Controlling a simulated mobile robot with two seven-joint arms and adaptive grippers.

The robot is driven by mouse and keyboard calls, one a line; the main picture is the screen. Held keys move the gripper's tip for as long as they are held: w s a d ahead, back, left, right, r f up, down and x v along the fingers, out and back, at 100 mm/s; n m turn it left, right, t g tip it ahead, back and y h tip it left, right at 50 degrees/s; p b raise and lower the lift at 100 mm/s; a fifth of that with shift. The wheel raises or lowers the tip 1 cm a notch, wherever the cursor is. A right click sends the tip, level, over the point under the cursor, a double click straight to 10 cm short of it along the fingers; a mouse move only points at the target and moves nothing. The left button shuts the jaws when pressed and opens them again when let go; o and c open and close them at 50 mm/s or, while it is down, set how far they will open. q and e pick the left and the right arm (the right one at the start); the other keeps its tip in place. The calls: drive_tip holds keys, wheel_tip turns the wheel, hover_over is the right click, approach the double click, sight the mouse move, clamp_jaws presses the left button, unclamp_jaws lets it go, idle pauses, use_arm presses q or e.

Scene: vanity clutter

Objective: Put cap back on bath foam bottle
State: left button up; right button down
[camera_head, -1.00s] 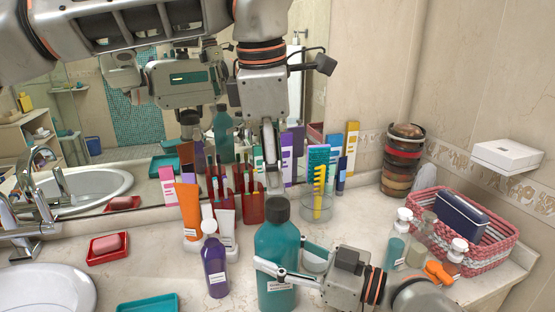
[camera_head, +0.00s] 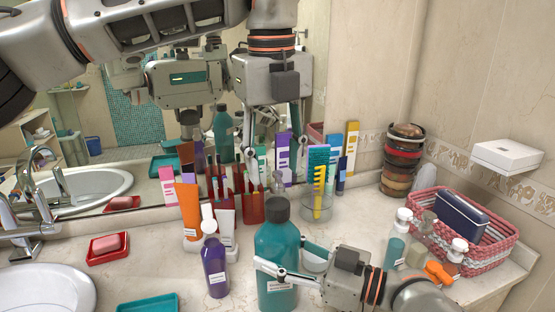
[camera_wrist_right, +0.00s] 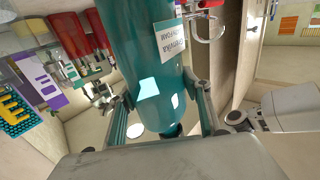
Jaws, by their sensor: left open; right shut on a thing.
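The teal bath foam bottle (camera_head: 277,258) stands upright on the counter at the front middle of the head view. A dark grey cap (camera_head: 278,210) sits on its neck; I cannot tell how tight it is. My right gripper (camera_head: 278,276) is shut around the bottle's lower body from the right. In the right wrist view, the bottle (camera_wrist_right: 150,70) lies between the fingers of this gripper (camera_wrist_right: 165,112). My left gripper (camera_head: 268,178) is open and empty, pointing down above the cap and a little behind it, apart from it.
A purple pump bottle (camera_head: 215,265) and an orange tube (camera_head: 189,210) stand left of the bottle. A glass with a yellow comb (camera_head: 319,192) stands behind right. A pink basket (camera_head: 487,250) and pump bottles (camera_head: 398,238) are at right. The mirror closes off the back.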

sight(278, 204)
use_arm(q)
drive_tip(key=n, duration=0.4)
drive_tip(key=shift+d, duration=0.1)
drive_tip(key=n, duration=0.4)
drive_tip(key=shift+s+r, duration=0.1)
drive_tip(key=n, duration=0.3)
drive_tip(key=shift+s+n+g, duration=0.1)
drive_tip(key=shift+n+g, duration=0.2)
drive_tip(key=shift+n, duration=0.1)
drive_tip(key=n, duration=0.4)
drive_tip(key=shift+s+d+r+n, duration=0.1)
drive_tip(key=shift+d+n, duration=0.05)
drive_tip(key=shift+n, duration=0.15)
drive_tip(key=shift+f, duration=4)
